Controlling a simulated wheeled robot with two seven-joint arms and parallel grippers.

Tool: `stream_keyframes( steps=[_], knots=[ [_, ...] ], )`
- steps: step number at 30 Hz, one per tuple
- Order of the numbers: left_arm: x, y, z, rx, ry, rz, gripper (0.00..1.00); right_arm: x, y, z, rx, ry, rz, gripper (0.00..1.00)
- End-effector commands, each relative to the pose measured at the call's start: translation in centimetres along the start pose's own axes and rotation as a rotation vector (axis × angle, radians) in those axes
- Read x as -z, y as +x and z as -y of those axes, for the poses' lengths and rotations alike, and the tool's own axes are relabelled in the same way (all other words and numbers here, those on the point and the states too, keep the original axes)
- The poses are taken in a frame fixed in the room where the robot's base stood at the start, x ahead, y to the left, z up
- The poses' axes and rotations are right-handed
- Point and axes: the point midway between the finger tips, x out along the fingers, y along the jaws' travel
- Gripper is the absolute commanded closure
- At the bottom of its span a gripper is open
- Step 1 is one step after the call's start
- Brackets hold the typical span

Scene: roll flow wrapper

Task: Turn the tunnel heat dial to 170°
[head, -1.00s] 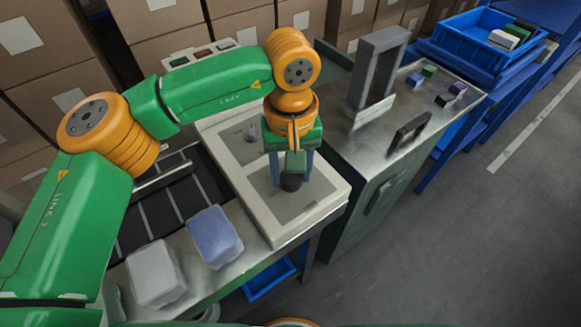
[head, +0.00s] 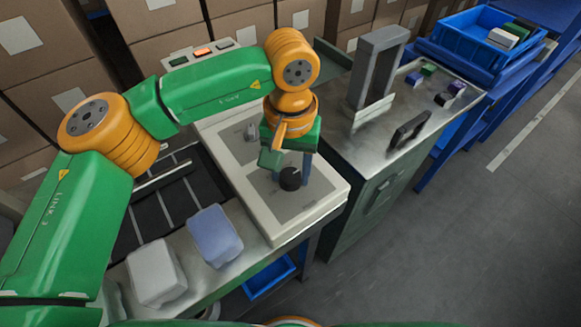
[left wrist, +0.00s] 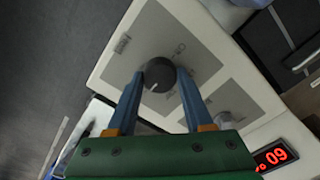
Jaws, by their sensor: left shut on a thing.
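A black round dial (head: 290,179) with a pale pointer line stands on a grey square of the pale control panel (head: 270,232). In the left wrist view the dial (left wrist: 159,75) sits between my blue fingertips, with its pointer line visible. My left gripper (head: 291,177) points down and is shut on this dial, one finger on each side. A red display (left wrist: 273,157) shows digits ending in 09, partly cut off. The panel lettering is too small to read. My right gripper is not in view.
A blue-grey pack (head: 214,236) and a white pack (head: 155,274) lie left of the panel, by a dark belt (head: 170,210). A metal table (head: 345,135) with a grey upright frame (head: 377,70) stands to the right.

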Motion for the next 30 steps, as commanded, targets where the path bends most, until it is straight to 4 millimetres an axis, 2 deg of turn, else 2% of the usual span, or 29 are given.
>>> stream_keyframes(
  steps=[5,6,8,9,17,20,24,27,30],
  knots=[
    [-0.2,0.3,0.0,0.002,0.003,0.010,1.00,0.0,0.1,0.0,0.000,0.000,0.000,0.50],
    [-0.2,0.3,0.0,0.002,0.003,0.009,0.38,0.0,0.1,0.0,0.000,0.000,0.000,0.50],
    [-0.2,0.2,0.0,0.002,0.002,0.008,0.22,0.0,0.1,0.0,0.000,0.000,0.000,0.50],
    [-0.1,0.2,0.0,0.001,0.002,0.007,0.19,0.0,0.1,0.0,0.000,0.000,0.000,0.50],
    [-0.1,0.0,0.0,0.000,0.000,0.003,0.19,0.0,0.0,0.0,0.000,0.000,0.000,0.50],
    [0.0,-1.4,-0.1,-0.001,-0.001,-0.001,0.19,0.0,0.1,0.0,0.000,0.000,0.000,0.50],
    [0.0,-4.6,-0.1,0.001,0.000,0.000,0.19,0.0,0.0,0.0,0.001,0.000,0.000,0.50],
    [-0.1,-6.3,0.0,0.001,-0.001,0.002,0.19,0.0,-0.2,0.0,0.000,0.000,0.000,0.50],
    [-0.1,-6.9,0.0,0.001,0.001,0.003,0.19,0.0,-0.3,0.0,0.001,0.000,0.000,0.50]
  ],
)
